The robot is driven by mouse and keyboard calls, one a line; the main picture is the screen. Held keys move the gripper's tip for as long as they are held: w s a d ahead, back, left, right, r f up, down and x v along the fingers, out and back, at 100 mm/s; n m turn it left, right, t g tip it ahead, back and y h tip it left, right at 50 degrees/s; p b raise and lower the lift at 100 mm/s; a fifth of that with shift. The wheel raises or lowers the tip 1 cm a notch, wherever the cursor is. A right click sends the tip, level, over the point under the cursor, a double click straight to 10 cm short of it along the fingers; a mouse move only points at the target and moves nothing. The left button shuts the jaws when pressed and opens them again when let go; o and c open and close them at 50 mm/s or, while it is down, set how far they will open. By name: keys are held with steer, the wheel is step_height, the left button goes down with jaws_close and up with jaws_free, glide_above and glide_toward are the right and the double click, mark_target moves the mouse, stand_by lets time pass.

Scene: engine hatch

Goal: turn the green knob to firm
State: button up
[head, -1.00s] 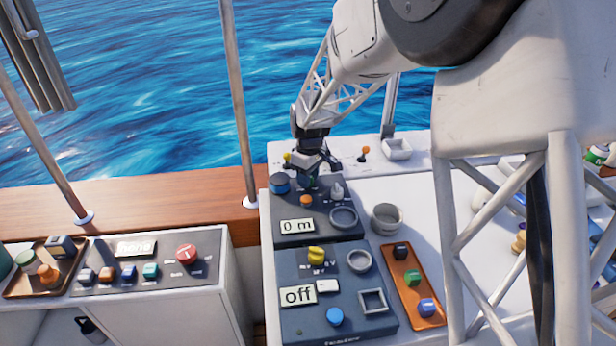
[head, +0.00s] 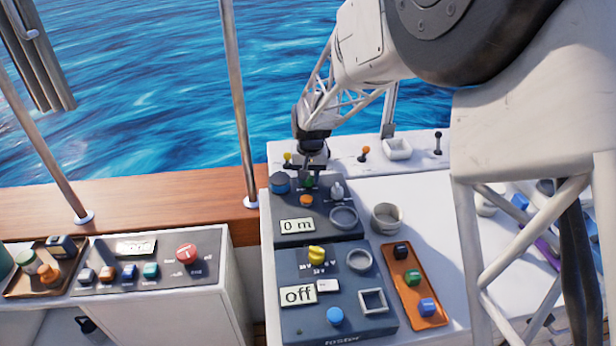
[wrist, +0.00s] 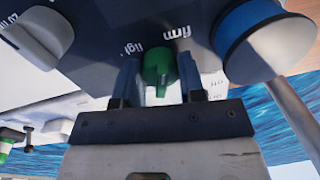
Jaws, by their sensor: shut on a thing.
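The green knob (wrist: 158,66) sits on the dark panel between the two fingers of my gripper (wrist: 160,82) in the wrist view. My gripper is shut on it, one finger against each side. The printed word "firm" (wrist: 160,31) stands above the knob, and a partly hidden word starting "ligh" (wrist: 148,47) lies closer to it. I cannot tell exactly which mark the knob points to. In the head view my gripper (head: 311,172) is at the back of the upper panel, with only a little of the green knob (head: 308,182) showing.
A large blue knob (wrist: 262,40) is close on the right in the wrist view, and a grey knob (wrist: 38,32) at the left. In the head view, an orange button (head: 306,201) and the "0 m" display (head: 297,226) lie in front of the gripper.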

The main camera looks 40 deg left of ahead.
steer(key=m, duration=0.3)
steer(key=shift+r+m, duration=0.1)
steer(key=shift+m, duration=0.2)
stand_by(0.4)
steer(key=o, duration=0.9)
steer(key=shift+d+r, duration=0.15)
steer(key=shift+r, duration=3.7)
